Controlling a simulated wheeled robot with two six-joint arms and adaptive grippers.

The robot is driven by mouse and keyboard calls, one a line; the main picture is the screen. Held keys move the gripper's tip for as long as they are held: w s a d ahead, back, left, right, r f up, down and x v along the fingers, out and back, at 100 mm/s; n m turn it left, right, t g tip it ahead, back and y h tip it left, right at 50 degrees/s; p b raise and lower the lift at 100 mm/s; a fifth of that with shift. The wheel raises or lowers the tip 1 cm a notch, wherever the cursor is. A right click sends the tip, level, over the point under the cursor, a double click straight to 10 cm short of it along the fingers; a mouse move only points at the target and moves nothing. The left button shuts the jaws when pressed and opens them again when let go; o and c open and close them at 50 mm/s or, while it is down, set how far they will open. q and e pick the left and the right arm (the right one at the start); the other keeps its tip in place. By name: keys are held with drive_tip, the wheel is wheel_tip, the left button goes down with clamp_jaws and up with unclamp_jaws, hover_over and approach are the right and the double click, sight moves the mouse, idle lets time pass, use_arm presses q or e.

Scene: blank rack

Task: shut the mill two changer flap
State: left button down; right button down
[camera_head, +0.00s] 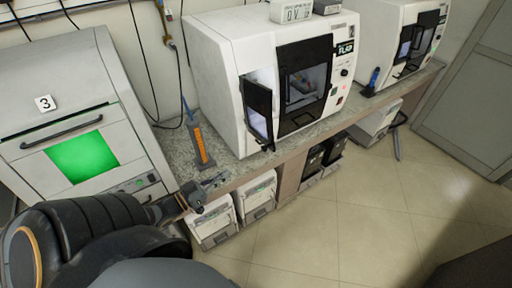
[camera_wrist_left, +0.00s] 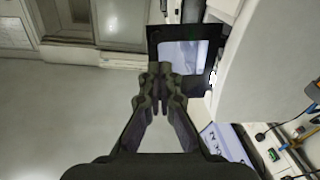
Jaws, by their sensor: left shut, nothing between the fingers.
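A white boxy mill (camera_head: 222,52) stands on the counter in the middle of the head view. A narrow black-framed flap (camera_head: 259,108) with a window stands swung outward at the left of its dark front; a label beside the front reads "FLAP". My left gripper (camera_head: 218,181) is shut and empty, in front of the counter edge, below and left of the flap. In the left wrist view the shut fingertips (camera_wrist_left: 160,70) appear just below the lower left part of the black-framed flap (camera_wrist_left: 183,57); I cannot tell whether they touch. My right gripper is out of view.
An orange-grey tool (camera_head: 201,145) stands upright on the counter (camera_head: 176,145) left of the mill. A second white machine (camera_head: 385,35) stands farther right. A grey cabinet marked 3 (camera_head: 60,85) is at left. White bins (camera_head: 258,196) sit below the counter. The floor (camera_head: 350,215) in front is clear.

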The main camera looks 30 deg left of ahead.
sight(263, 150)
use_arm(q)
drive_tip(key=b+x, duration=0.1)
drive_tip(key=x, duration=0.3)
drive_tip(key=b+x, duration=0.1)
drive_tip(key=x, duration=0.4)
drive_tip(key=r+b+x, duration=0.1)
drive_tip(key=x, duration=0.4)
drive_tip(key=shift+d, duration=0.25)
